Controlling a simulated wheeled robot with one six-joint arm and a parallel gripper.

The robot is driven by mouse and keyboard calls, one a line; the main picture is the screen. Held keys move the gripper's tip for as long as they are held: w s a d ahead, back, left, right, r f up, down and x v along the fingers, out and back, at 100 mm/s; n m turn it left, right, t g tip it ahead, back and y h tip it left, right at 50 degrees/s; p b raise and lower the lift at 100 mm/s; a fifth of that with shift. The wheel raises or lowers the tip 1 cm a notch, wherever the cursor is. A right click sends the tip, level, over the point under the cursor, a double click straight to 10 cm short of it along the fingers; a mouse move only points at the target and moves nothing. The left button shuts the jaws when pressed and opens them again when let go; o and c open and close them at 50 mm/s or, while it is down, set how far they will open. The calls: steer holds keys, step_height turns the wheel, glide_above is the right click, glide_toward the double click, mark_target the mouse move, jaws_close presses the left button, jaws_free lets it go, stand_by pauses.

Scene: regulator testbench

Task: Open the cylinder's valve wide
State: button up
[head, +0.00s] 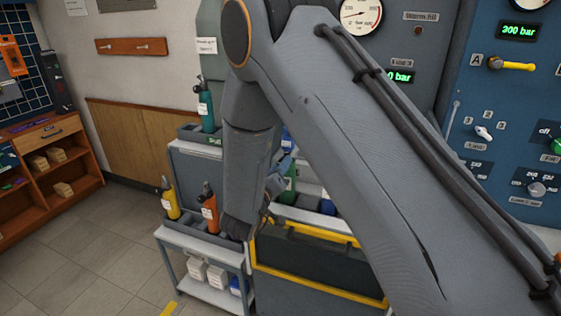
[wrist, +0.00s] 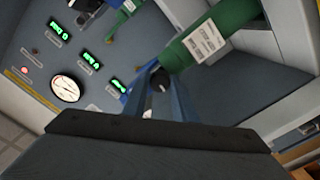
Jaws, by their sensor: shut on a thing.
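A green cylinder (wrist: 222,36) with a white label lies slanted across the top of the wrist view. A small black valve knob (wrist: 159,78) shows at its lower left end. My gripper (wrist: 158,84) is shut on this knob, with one blue-grey finger on either side of it. The fingers hide part of the knob, so how far it is turned cannot be told. In the head view the green cylinder (head: 290,187) is partly hidden behind my arm, and my gripper (head: 285,164) shows small beside it.
Teal (head: 206,105), orange (head: 209,207) and yellow (head: 170,198) cylinders stand left of my arm. A grey cart (head: 205,247) and a yellow-edged black case (head: 315,260) stand below. The blue panel (head: 500,110) with displays and knobs is at right. The floor at left is clear.

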steer(key=shift+n+p, duration=1.9)
steer(key=shift+n, duration=2.3)
steer(key=o, duration=1)
steer(key=shift+o, duration=0.2)
steer(key=b+v, duration=0.2)
steer(key=v, duration=0.5)
steer(key=shift+s, duration=0.35)
steer(key=shift+a, duration=0.1)
